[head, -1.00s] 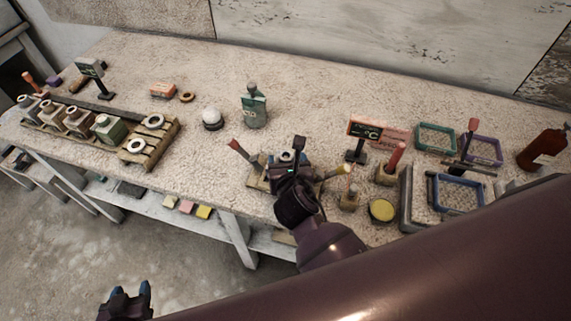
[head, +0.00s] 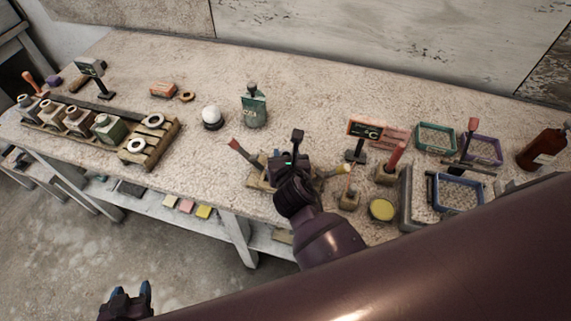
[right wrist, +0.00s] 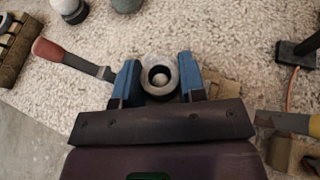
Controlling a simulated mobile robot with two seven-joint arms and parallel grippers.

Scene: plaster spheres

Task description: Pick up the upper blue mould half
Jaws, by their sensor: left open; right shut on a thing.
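My right gripper (right wrist: 158,76) is shut on the upper blue mould half, with one blue finger on each side. Only the mould's round grey pouring collar (right wrist: 160,74) shows clearly between the fingers. In the head view my right gripper (head: 289,166) and wrist cover most of the mould, over a wooden stand (head: 258,184) near the table's front edge. I cannot tell whether the mould half is clear of what lies under it. My left gripper (head: 131,294) is open and empty, low in front of the table.
A red-handled tool (head: 236,147) lies left of my right gripper and a yellow-handled tool (head: 341,169) right of it. Moulds on a wooden rack (head: 168,139) stand left. The table's back middle is clear.

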